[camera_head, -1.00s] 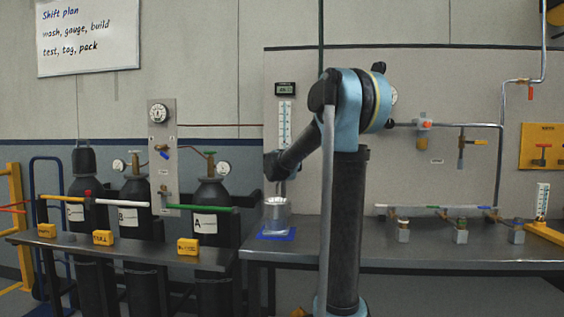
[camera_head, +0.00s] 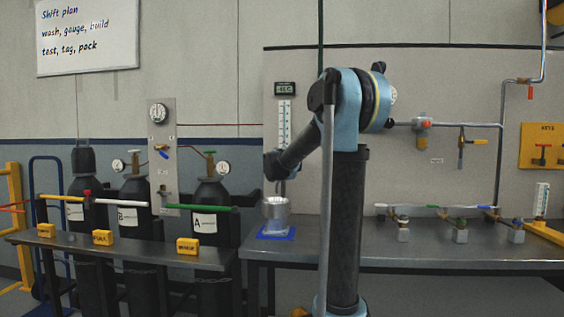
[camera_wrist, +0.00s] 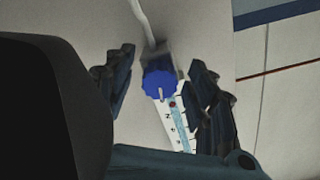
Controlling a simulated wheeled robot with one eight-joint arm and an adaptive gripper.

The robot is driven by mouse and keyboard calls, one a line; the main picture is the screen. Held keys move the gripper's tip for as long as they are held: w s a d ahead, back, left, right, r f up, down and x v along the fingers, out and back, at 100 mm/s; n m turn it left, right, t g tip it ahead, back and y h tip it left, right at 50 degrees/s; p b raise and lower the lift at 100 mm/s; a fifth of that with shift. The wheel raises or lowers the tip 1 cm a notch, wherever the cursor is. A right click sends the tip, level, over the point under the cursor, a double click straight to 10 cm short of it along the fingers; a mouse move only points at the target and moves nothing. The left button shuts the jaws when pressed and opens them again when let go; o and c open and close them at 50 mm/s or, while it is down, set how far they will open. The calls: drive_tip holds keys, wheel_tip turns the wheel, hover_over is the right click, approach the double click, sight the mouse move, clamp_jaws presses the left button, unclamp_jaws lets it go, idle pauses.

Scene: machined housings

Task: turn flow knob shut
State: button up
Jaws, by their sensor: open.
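The flow knob (camera_wrist: 160,84) is a blue ridged knob at the end of a flow meter in the wrist view. The flow meter's scaled tube (camera_wrist: 176,122) runs down and right from it. My gripper (camera_wrist: 162,90) is open, with one dark finger on each side of the knob. I see gaps between the fingers and the knob; I cannot tell its depth between them. In the head view the flow meter tube (camera_head: 285,118) is on the grey wall panel, and my wrist covers its lower end, so the knob is hidden there.
A clear and silvery vessel (camera_head: 276,209) stands on a blue pad (camera_head: 277,233) on the bench (camera_head: 400,254), just below my wrist. A small display (camera_head: 285,88) sits above the tube. Gas cylinders (camera_head: 211,194) stand to the left. Pipes and valves (camera_head: 423,134) are to the right.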

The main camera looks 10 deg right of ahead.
drive_tip(key=v, duration=1.2)
idle(0.4)
